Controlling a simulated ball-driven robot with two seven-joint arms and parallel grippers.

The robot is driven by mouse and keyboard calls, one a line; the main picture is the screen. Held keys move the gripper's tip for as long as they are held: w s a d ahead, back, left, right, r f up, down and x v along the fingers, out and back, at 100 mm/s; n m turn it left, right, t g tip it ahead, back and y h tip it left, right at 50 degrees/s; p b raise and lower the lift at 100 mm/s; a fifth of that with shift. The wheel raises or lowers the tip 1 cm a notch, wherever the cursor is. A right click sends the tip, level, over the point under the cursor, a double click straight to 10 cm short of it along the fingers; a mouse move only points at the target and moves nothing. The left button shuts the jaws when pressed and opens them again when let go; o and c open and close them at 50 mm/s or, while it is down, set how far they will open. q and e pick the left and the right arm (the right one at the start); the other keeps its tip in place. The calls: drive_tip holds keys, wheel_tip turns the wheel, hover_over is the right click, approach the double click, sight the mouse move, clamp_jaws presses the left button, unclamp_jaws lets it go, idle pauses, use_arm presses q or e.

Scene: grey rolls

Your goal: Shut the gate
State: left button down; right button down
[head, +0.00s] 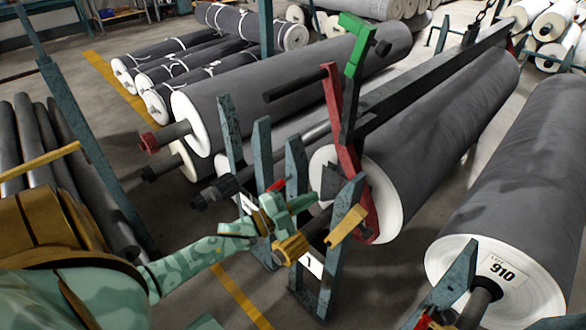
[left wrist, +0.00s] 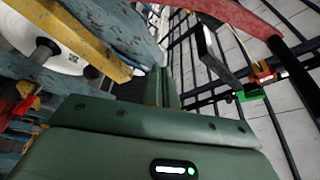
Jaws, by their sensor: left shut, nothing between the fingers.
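No part is clearly marked as a gate. In the head view, a blue-grey upright stand (head: 325,262) carries a yellow bar (head: 347,224) at the end of a grey roll (head: 450,125). A yellow bar also shows in the left wrist view (left wrist: 85,35), at upper left. My left gripper (head: 311,199), green and patterned, is beside the top of this stand. It is shut and empty; its fingers (left wrist: 170,78) point up in the wrist view. I cannot tell whether it touches the stand.
A red arm (head: 334,95) with a green top (head: 358,45) and a long dark beam (head: 435,82) stand just beyond the left gripper. Grey rolls lie at the back and right. Bare floor (head: 235,318) shows at bottom centre, with a yellow line.

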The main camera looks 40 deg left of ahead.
use_arm(q)
drive_tip(key=w, duration=0.1)
drive_tip(key=w+a+b, duration=0.1)
drive_tip(key=w, duration=0.1)
drive_tip(key=w+a+f+b, duration=0.1)
drive_tip(key=shift+w+f, duration=0.1)
drive_tip(key=shift+w, duration=0.1)
use_arm(e)
drive_tip(key=shift+w+a+f, duration=0.1)
drive_tip(key=shift+w+f, duration=0.05)
drive_tip(key=shift+f, duration=0.4)
drive_tip(key=shift+w+f, duration=0.1)
drive_tip(key=shift+f, duration=0.45)
drive_tip(key=shift+s, duration=0.1)
idle(0.4)
